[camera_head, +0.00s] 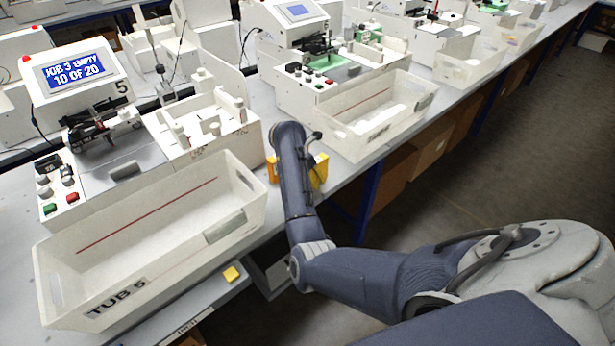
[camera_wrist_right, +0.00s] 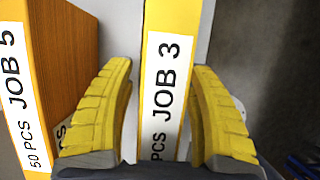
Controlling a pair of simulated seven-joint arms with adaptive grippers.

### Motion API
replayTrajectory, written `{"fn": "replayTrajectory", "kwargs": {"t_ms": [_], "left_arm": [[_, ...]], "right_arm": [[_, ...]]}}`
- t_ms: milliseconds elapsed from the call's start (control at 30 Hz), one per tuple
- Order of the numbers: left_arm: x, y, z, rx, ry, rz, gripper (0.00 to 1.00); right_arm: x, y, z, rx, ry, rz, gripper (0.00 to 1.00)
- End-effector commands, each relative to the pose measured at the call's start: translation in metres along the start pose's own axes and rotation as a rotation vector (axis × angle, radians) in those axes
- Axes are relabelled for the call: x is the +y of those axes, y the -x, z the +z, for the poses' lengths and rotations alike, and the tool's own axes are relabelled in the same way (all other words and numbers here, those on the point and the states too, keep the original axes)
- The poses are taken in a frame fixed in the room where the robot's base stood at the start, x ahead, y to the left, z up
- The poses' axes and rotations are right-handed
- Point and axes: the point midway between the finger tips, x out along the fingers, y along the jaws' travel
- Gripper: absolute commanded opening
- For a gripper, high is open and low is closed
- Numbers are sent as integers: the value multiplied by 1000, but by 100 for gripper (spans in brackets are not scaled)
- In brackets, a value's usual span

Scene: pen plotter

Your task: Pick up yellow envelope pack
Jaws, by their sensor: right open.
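In the right wrist view, a yellow pack labelled JOB 3 (camera_wrist_right: 165,85) stands on edge with its white label facing the camera. My right gripper (camera_wrist_right: 161,78) is open, with one ribbed yellow finger on each side of this pack. Gaps show between fingers and pack. In the head view my right forearm and wrist hide most of the gripper and pack at the table's front edge. A yellow patch (camera_head: 320,170) shows right of the wrist; I cannot tell whether it is pack or finger. My left gripper is not in view.
An orange-brown pack labelled JOB 5 (camera_wrist_right: 55,55) stands close to the left finger. Tub 5 (camera_head: 150,222), a white bin, lies left of my arm; another white bin (camera_head: 372,118) lies right. Plotter stations line the bench. The aisle floor (camera_head: 490,165) is clear.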

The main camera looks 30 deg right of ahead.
Motion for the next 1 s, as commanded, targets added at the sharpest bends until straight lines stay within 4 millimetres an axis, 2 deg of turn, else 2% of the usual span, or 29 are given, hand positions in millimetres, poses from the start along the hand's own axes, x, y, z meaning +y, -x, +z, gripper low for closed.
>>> {"fn": "replayTrajectory", "kwargs": {"t_ms": [67,533,1000], "left_arm": [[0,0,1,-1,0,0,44],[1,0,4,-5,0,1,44],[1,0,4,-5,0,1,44]], "right_arm": [[0,0,0,0,0,0,54],[0,0,0,0,0,0,0],[1,6,2,-2,0,1,0]]}}
